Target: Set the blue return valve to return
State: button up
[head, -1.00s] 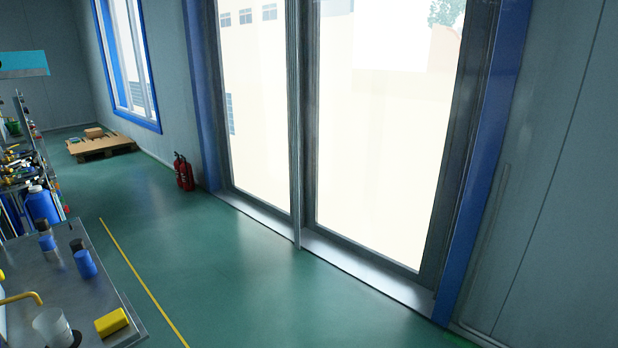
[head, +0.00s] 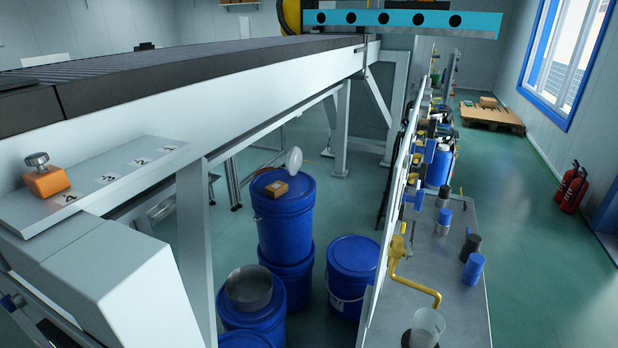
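The upright panel (head: 392,225) stands on a grey metal bench and is seen almost edge-on in the head view. Fittings stick out from its right side. A blue fitting (head: 415,199) is near its front part, above a yellow bent pipe (head: 404,278). More blue fittings sit farther along, small and overlapping. I cannot tell which of them is the blue return valve, nor its setting, and no label is readable. My gripper is not in view.
The bench (head: 452,285) holds blue-and-dark bottles (head: 472,262) and a clear cup (head: 428,325). A conveyor (head: 190,85) runs along the left, with blue drums (head: 284,215) beneath. Green floor (head: 530,250) is open right of the bench, up to the red extinguishers (head: 570,188).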

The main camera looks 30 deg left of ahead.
aim_at(417, 200)
jog(key=i+l+u, duration=0.3)
jog(key=l+u, duration=0.35)
jog(key=i+l+u, duration=0.15)
jog(key=l+u, duration=0.15)
jog(key=l, duration=0.25)
jog(key=l+u, duration=0.35)
jog(key=l, duration=0.45)
